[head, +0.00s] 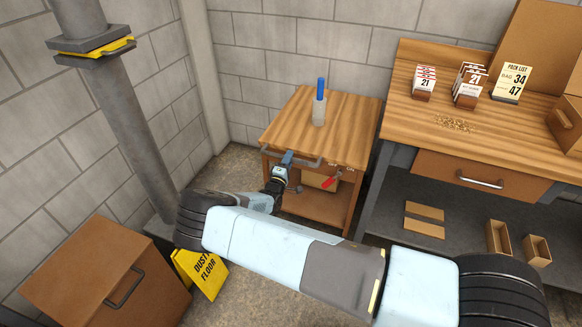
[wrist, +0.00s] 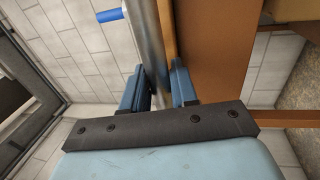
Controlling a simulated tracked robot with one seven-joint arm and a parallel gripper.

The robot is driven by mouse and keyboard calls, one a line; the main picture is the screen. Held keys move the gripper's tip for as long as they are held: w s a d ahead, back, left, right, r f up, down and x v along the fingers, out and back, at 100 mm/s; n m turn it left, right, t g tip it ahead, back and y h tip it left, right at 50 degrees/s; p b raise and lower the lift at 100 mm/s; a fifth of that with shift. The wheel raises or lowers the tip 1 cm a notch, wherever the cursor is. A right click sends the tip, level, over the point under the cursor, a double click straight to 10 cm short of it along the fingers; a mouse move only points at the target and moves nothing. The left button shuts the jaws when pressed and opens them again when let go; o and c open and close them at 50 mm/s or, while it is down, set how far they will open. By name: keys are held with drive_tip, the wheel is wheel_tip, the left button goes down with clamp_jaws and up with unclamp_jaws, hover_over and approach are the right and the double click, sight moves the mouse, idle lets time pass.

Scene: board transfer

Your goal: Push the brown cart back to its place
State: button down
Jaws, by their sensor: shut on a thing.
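The brown cart (head: 290,118) stands in the corner between the block wall and the workbench. It has a wooden top, a lower shelf and a grey metal handle (head: 312,162) along its near side. My gripper (head: 287,158) is shut on this handle, left of its middle. In the wrist view, the handle bar (wrist: 150,45) runs between the two blue fingers of my gripper (wrist: 160,88), and the cart's brown side (wrist: 215,45) is just right of it. A bottle with a blue top (head: 319,108) stands upright on the cart.
The workbench (head: 395,100) is close on the cart's right, with cards and boxes on top. A grey post (head: 125,120), a yellow floor sign (head: 205,275) and a brown cabinet (head: 95,275) are at left. A red-handled lever (head: 331,180) is on the cart's near side.

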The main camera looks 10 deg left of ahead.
drive_tip(key=x, duration=0.2)
drive_tip(key=f+x, duration=0.1)
drive_tip(key=x, duration=0.1)
drive_tip(key=shift+w, duration=0.4)
drive_tip(key=shift+w+r, duration=0.1)
drive_tip(key=c, duration=1)
unclamp_jaws()
drive_tip(key=shift+w, duration=0.1)
drive_tip(key=v, duration=1.3)
drive_tip(key=shift+s+f, duration=0.3)
drive_tip(key=shift+s, duration=0.05)
